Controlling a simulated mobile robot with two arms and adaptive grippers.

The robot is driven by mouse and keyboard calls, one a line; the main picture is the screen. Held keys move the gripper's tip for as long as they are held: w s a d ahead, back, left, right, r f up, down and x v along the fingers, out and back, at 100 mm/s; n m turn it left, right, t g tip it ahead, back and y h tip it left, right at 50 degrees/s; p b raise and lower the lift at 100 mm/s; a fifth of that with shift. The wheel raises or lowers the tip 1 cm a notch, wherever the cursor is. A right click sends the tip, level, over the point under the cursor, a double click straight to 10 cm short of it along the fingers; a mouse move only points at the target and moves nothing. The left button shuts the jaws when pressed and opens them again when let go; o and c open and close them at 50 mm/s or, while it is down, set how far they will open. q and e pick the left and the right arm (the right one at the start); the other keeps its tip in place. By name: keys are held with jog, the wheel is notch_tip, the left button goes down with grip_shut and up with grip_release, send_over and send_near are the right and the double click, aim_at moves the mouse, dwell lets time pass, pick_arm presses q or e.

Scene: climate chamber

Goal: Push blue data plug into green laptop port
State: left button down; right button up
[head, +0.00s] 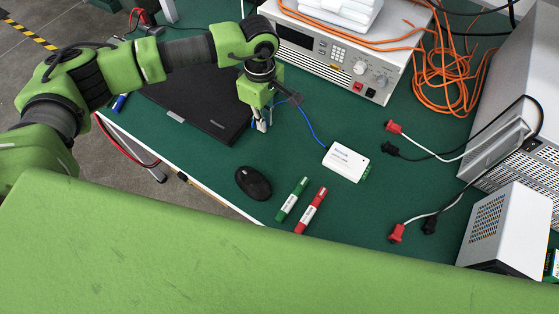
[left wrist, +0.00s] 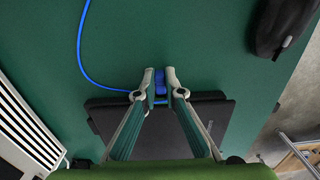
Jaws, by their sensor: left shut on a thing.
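The black laptop (head: 205,112) lies closed on the green table, partly under my left arm. It also shows in the left wrist view (left wrist: 103,116). My left gripper (head: 262,126) is at the laptop's right edge, low over the table. In the left wrist view the gripper (left wrist: 159,82) is shut on the blue data plug (left wrist: 160,88), whose blue cable (left wrist: 81,50) runs away to the side. The plug is close to the laptop's edge; I cannot tell whether it touches. I cannot make out the green port. My right gripper is not in view.
The blue cable leads to a white box (head: 345,163). A black mouse (head: 253,183), a green marker (head: 292,199) and a red marker (head: 311,210) lie nearer the front edge. A bench instrument (head: 338,58) stands behind. Red and black clip leads (head: 396,128) lie to the right.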

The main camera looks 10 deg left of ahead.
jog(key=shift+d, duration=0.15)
pick_arm(q)
jog(key=c, duration=2)
grip_release()
jog(key=shift+c, duration=0.2)
jog(key=shift+r, duration=0.15)
notch_tip(320, 180, up, 8)
jog(key=shift+f, duration=0.1)
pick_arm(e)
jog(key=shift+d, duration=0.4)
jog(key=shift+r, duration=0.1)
